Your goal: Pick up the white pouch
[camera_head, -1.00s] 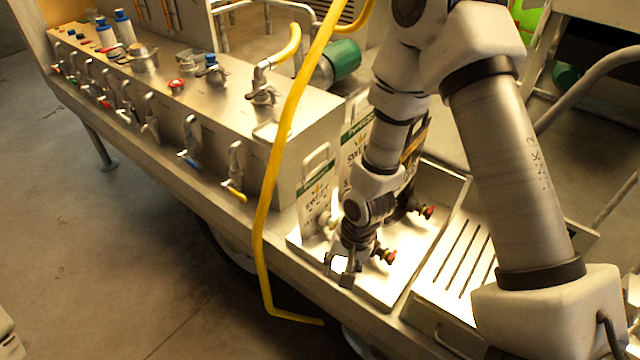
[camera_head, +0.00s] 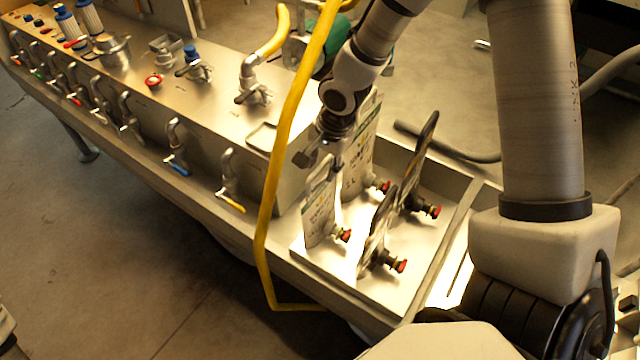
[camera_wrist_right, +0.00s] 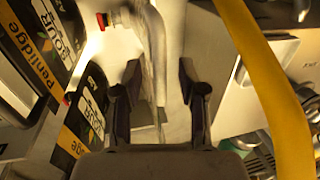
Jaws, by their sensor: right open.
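Two white pouches with green tops and red-capped spouts stand upright in a steel tray (camera_head: 350,290): a near one (camera_head: 318,218) and a far one (camera_head: 360,172). My right gripper (camera_head: 320,160) is open, pointing down at the top of the near white pouch. In the right wrist view my open fingers (camera_wrist_right: 160,75) lie either side of a thin pale pouch edge (camera_wrist_right: 154,55), apart from it as far as I can see. My left gripper is not in view.
Two dark pouches, one near (camera_head: 376,235) and one far (camera_head: 418,165), stand right of the white ones. A yellow hose (camera_head: 275,180) hangs close on the left. A steel bench with valves (camera_head: 190,110) extends left.

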